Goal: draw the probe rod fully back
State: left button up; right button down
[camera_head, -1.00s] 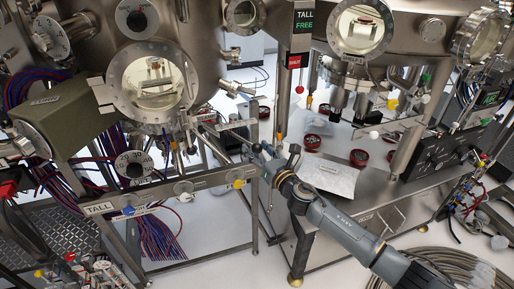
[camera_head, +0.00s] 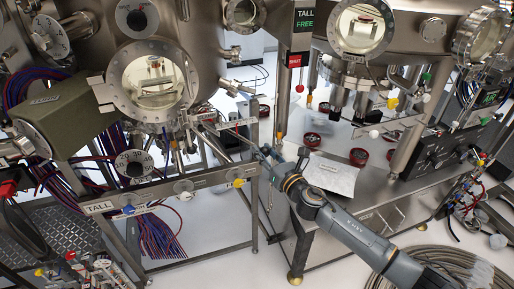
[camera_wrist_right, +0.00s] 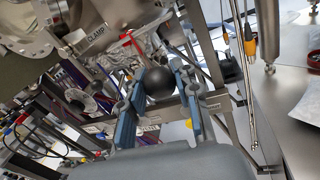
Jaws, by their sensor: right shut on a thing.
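My right gripper (camera_head: 262,153) is in the middle of the head view, beside the corner of the left chamber's steel frame. In the right wrist view my right gripper (camera_wrist_right: 158,88) has its two blue-grey fingers closed on a black ball knob (camera_wrist_right: 158,82). The knob appears to be the handle end of the probe rod (camera_head: 217,134), which runs up and left towards the left chamber (camera_head: 150,80). Much of the rod near the gripper is thin and hard to make out. My left gripper is not in view.
The steel frame (camera_head: 210,180) with valve knobs stands left of my gripper. A steel bench (camera_head: 340,193) with a foil sheet (camera_head: 328,175) and red-rimmed rings (camera_head: 311,139) lies to the right.

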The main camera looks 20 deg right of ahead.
jog(key=s, duration=0.1)
jog(key=s+d, duration=0.2)
jog(key=shift+s+f, duration=0.2)
jog(key=shift+s, duration=0.05)
jog(key=c, duration=1.3)
grip_release()
jog(key=shift+c, duration=0.2)
jog(key=o, duration=0.3)
jog(key=shift+s, duration=0.1)
jog(key=shift+o, duration=0.3)
jog(key=shift+s+d+r, duration=0.1)
jog(key=shift+d+r, duration=0.05)
jog(key=v, duration=1.2)
